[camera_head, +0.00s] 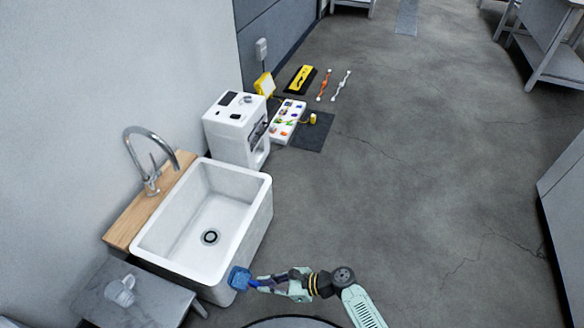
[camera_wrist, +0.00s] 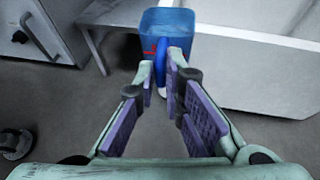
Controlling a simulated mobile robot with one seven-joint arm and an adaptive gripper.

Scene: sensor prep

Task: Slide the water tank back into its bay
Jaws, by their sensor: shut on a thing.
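A blue, see-through water tank (camera_wrist: 167,22) is held at the fingertips of my gripper (camera_wrist: 162,82) by its blue handle, with a red mark near the handle. In the head view the tank (camera_head: 239,278) is beside the front right corner of the sink, and my gripper (camera_head: 254,283) reaches it from the right. The white machine (camera_head: 233,132) stands beyond the sink, with a dark opening on its right side. I cannot tell from here whether that opening is the tank's bay, nor whether the tank holds water.
The white sink (camera_head: 257,225) with a curved tap (camera_head: 152,150) stands at the left. A small grey table (camera_head: 140,300) with a clear jug (camera_head: 121,290) is near the front left. The floor right of the sink is clear.

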